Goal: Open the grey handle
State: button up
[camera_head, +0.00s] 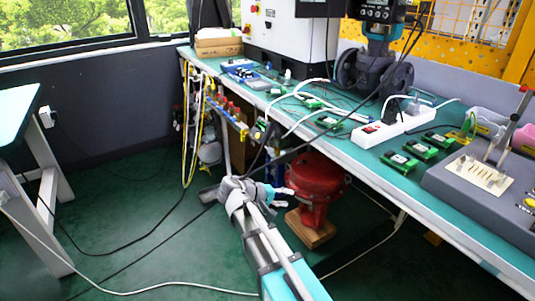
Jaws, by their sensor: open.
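My gripper (283,197) is in the middle of the view, at the end of my arm, low in front of the bench. Its jaws are open and empty, and they appear beside the red valve body (318,182) under the bench. No handle can be clearly picked out as the grey one. A grey metal lever (507,127) with a red tip stands tilted on a grey box at the far right. Small valves with red and yellow parts (228,108) line the bench's left edge, too small to make out any grey handle.
The green-topped bench (345,154) carries a white power strip (392,127), green circuit boards (400,162) and loose cables. A black cable (330,145) crosses near my gripper. A white-legged table (36,150) stands at left. The green floor (135,215) between is mostly clear, with cables lying across it.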

jog(key=w+a+r+m+t+h, duration=0.25)
jog(key=a+r, duration=0.25)
jog(key=a, duration=0.5)
jog(key=m+t+p, duration=0.1)
jog(key=m+t, duration=0.1)
jog(key=t, duration=0.1)
send_near(271, 153)
jog(key=w+a+v, duration=0.1)
jog(key=v, duration=0.4)
jog(key=shift+s+d+f+h, duration=0.1)
jog(key=shift+s+f+h, duration=0.1)
jog(key=shift+f+h, duration=0.15)
jog(key=shift+w+d, duration=0.1)
jog(key=shift+d, duration=0.1)
jog(key=x, duration=1.3)
jog(key=shift+d+f, duration=0.15)
jog(key=shift+w, duration=0.1)
grip_shut()
